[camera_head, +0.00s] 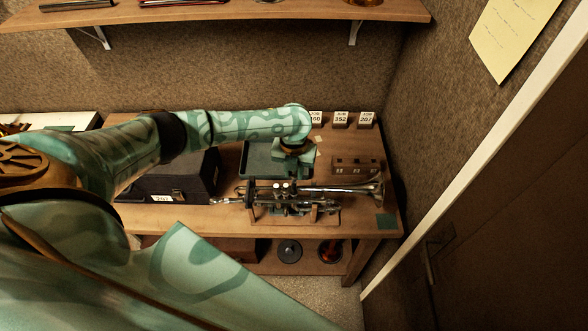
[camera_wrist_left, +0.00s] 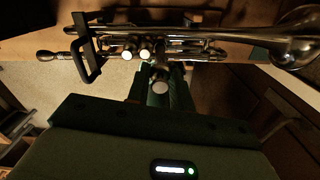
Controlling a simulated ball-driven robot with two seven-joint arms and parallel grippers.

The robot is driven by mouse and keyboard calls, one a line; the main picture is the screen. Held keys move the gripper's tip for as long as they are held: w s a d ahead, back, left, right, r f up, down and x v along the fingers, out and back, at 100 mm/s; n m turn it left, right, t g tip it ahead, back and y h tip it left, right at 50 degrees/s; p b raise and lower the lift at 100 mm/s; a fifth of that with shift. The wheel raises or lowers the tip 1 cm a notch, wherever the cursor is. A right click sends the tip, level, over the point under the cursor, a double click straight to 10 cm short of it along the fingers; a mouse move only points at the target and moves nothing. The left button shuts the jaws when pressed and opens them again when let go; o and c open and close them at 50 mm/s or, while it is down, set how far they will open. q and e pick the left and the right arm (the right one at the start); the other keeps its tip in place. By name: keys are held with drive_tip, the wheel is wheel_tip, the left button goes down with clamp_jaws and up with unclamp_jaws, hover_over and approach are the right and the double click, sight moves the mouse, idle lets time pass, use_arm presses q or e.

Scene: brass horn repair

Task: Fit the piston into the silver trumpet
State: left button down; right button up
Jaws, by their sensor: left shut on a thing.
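The silver trumpet (camera_head: 345,188) lies on its side in a wooden stand (camera_head: 318,216) near the bench's front edge, bell to the right. In the left wrist view the trumpet (camera_wrist_left: 215,38) crosses the top, with two round valve tops beside each other near its middle. My left gripper (camera_wrist_left: 160,88) is shut on the piston (camera_wrist_left: 160,77), whose round silver end shows between the dark fingers. The piston is close to the valve tops; I cannot tell whether it is inside a valve. In the head view my left gripper (camera_head: 291,179) is over the valves. My right gripper is out of view.
A green tray (camera_head: 250,171) lies behind the trumpet. A wooden block with holes (camera_head: 357,165) stands to its right, and a dark case (camera_head: 170,185) to the left. Numbered job cards (camera_head: 341,119) stand at the back. The wall is close on the right.

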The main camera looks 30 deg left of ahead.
sight(294, 175)
use_arm(q)
drive_tip(key=shift+f+b, duration=1.85)
drive_tip(key=shift+f, duration=0.6)
drive_tip(key=c, duration=1.2)
unclamp_jaws()
drive_tip(key=shift+o, duration=0.3)
wheel_tip(294, 175, up, 16)
drive_tip(key=p, duration=0.1)
drive_tip(key=shift+r, duration=0.25)
drive_tip(key=shift+s+d+f, duration=0.1)
drive_tip(key=shift+d, duration=0.05)
